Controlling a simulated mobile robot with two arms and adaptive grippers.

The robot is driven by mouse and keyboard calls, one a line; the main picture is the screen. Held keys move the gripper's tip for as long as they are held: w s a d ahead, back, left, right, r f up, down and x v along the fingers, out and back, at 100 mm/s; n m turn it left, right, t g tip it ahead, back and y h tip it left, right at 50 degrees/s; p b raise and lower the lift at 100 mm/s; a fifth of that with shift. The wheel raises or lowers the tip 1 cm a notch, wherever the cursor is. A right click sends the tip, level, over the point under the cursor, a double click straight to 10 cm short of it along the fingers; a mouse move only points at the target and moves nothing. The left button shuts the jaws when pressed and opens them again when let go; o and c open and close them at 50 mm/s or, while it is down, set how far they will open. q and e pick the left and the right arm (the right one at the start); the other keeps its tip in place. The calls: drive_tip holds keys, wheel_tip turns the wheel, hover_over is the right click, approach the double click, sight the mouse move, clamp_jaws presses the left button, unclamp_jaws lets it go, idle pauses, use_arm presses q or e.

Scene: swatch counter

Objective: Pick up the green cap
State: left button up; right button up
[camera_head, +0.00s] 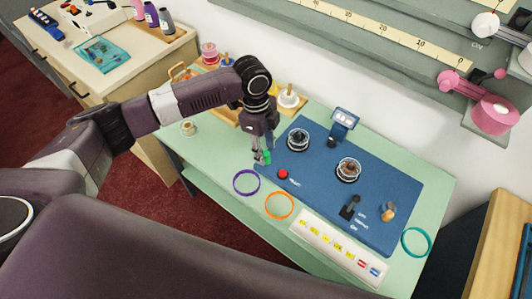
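The green cap (267,157) is a small green piece at the left edge of the blue mat, right at the fingertips of my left gripper (262,157). The gripper points down, and its fingers hide part of the cap. The fingers are too small to tell whether they press on the cap or stand apart from it. I cannot tell whether the cap rests on the surface. My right gripper is not in view.
The blue mat (310,190) carries a red button (283,174), two round clear-topped items (298,138) (348,169) and a black lever (350,207). Purple (246,182), orange (279,206) and teal (415,242) rings lie around it. Spools (288,98) stand behind my gripper.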

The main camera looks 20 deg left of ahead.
use_arm(q)
drive_tip(key=shift+d+f, duration=0.2)
drive_tip(key=shift+f, duration=0.9)
drive_tip(key=c, duration=0.8)
drive_tip(key=shift+r, duration=0.2)
